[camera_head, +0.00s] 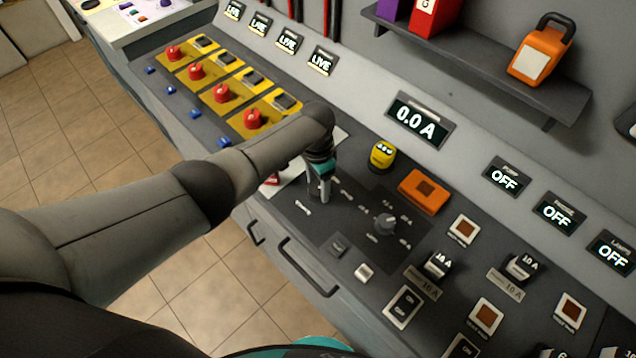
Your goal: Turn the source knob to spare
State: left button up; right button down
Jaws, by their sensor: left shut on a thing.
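My left gripper (320,196) points down at the dark panel (325,232) in the middle of the bench, its fingers shut. What it grips is hidden between the fingers; it sits where a knob would be, among small white labels too small to read, so I take it to be the source knob. I cannot tell which label it points at. A grey round knob (385,223) with its own ring of labels stands just to the right, apart from the gripper. My right gripper is not in view.
An ammeter display (419,120) reads 0.0 A. Red knobs on yellow plates (253,118) lie behind the arm. Switches (403,306) fill the front right. A shelf (480,68) overhangs the back.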

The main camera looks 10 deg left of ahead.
aim_at(318, 186)
pick_arm(q)
jog(key=shift+w+r, duration=0.1)
jog(key=o, duration=1.4)
jog(key=shift+c, duration=0.2)
notch_tip(318, 186, up, 15)
jog(key=p, duration=0.3)
jog(key=shift+a, duration=0.15)
